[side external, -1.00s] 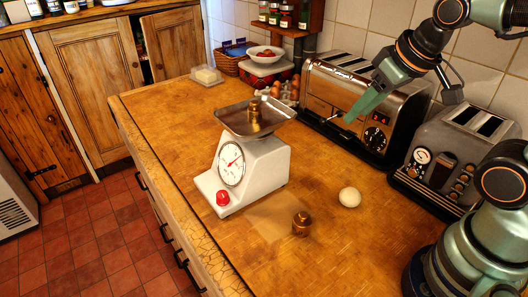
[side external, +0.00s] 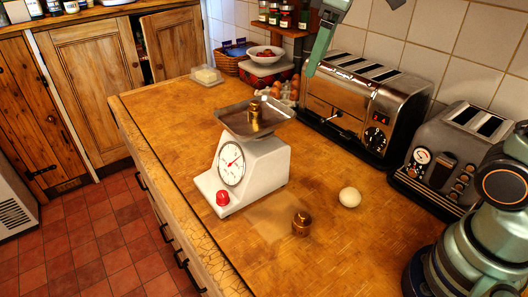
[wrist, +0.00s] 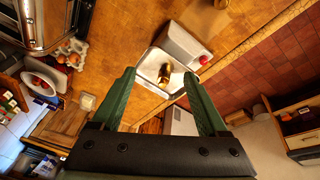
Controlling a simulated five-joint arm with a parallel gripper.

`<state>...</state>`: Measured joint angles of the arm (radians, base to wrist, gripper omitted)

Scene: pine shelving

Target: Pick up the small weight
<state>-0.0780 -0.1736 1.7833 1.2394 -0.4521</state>
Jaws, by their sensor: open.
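A brass weight (side external: 255,112) stands upright in the metal pan (side external: 278,112) of a white kitchen scale (side external: 262,165). A second, squat brass weight (side external: 302,225) stands on the wooden counter in front of the scale. My gripper (wrist: 160,73) is open and empty. In the wrist view the brass weight on the pan (wrist: 164,76) shows between the fingertips, farther away than they are.
A white egg-like ball (side external: 349,197) lies right of the counter weight. A chrome toaster (side external: 345,100) and a grey toaster (side external: 455,150) line the tiled wall. Eggs (side external: 290,90) and a butter dish (side external: 206,76) sit farther back. The counter's near left is clear.

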